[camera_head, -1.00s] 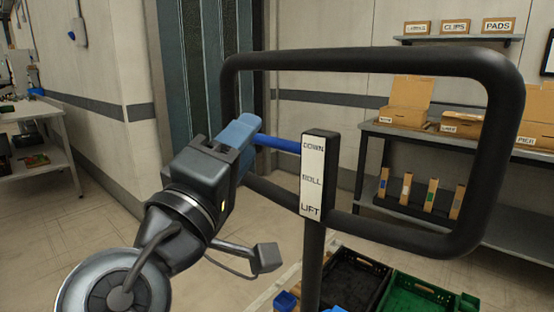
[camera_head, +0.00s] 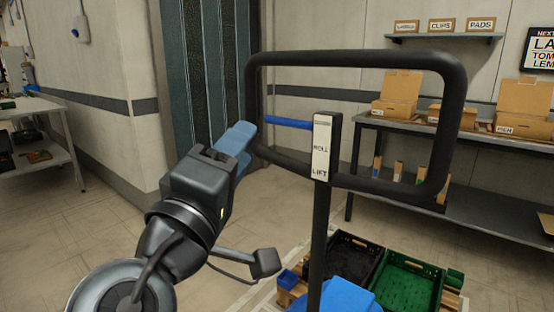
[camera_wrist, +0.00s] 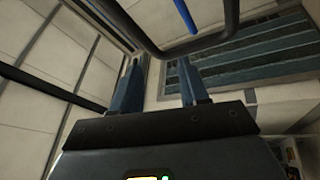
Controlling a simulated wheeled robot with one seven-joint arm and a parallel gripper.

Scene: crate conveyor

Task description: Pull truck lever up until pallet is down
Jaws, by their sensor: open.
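The truck's black handle frame (camera_head: 357,59) stands in front of me in the head view. Its blue lever (camera_head: 289,122) sticks out to the left from the top of the label plate (camera_head: 321,148), level with the top mark; ROLL and LIFT read below it. My gripper (camera_head: 238,140) is to the left of the lever and a little lower, apart from it, empty. In the wrist view my two blue fingers (camera_wrist: 160,88) stand spread, and the blue lever (camera_wrist: 186,15) shows beyond them, not between them. The pallet (camera_head: 290,291) shows only partly at the floor, with its height unclear.
A black crate (camera_head: 345,262) and a green crate (camera_head: 408,284) sit low behind the handle post. A blue part (camera_head: 346,297) is at the post's foot. A grey shelf table (camera_head: 465,145) with cardboard boxes stands at the back right. Floor at the left is free.

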